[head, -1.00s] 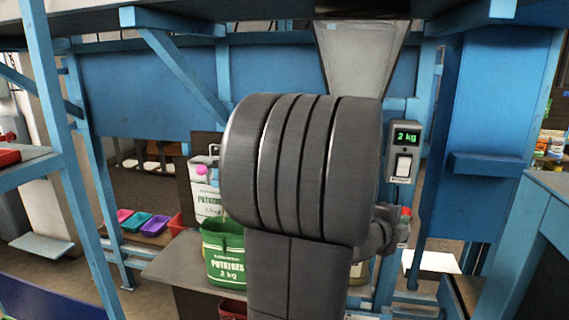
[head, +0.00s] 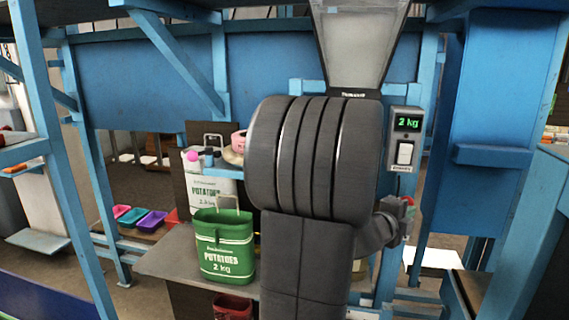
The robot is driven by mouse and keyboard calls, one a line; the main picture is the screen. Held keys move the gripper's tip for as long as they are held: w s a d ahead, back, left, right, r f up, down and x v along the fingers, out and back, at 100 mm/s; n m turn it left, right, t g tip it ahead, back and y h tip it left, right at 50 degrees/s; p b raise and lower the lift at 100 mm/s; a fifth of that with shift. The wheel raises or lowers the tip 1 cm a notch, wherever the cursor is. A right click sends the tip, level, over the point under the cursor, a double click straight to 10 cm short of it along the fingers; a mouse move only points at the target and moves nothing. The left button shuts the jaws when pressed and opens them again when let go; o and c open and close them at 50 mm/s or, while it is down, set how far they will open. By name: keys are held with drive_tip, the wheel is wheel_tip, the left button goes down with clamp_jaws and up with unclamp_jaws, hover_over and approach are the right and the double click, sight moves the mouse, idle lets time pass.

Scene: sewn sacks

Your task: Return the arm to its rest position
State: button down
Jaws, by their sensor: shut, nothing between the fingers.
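My arm (head: 300,160) fills the middle of the head view, with a thick grey ribbed joint and a dark link running down from it. A smaller grey wrist part (head: 376,232) shows at its right side. My gripper's fingers cannot be made out; they are hidden behind the arm.
A green potatoes sack (head: 226,250) stands upright on the grey bench (head: 165,262), with a white potatoes sack (head: 203,188) behind it. A metal hopper chute (head: 355,45) hangs above my arm. A scale display (head: 407,123) reads 2 kg. Blue posts (head: 50,170) flank the left.

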drive_tip(key=s+a+f+m+t+h+b, duration=0.1)
drive_tip(key=s+a+b, duration=0.5)
drive_tip(key=s, duration=0.4)
drive_tip(key=shift+f+b, duration=0.25)
drive_tip(key=shift+b, duration=0.3)
idle(0.4)
